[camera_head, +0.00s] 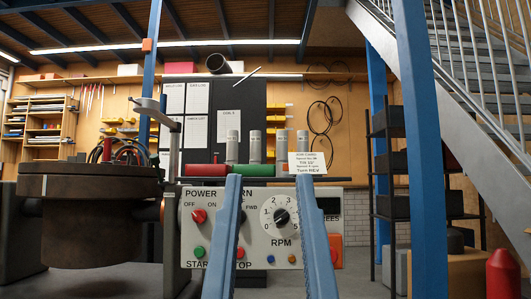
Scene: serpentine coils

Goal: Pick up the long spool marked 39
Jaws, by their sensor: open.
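Several pale grey cylinders stand upright behind the control box: one at the left (232,147), a taller one beside it (255,147), one at the right (281,146) and one partly behind a paper card. They carry small dark marks that are too small to read. A green roll (258,170) and a red roll (203,170) lie in front of them. I cannot tell which thing is the long spool marked 39. My gripper (269,178) shows as two blue fingers, open and empty, in front of the control box.
The grey control box (180,240) has knobs, buttons and an RPM dial. A paper card (307,163) stands at its top right. A dark round machine (88,215) fills the left. A blue post (425,150), shelves and a staircase (480,80) stand at the right.

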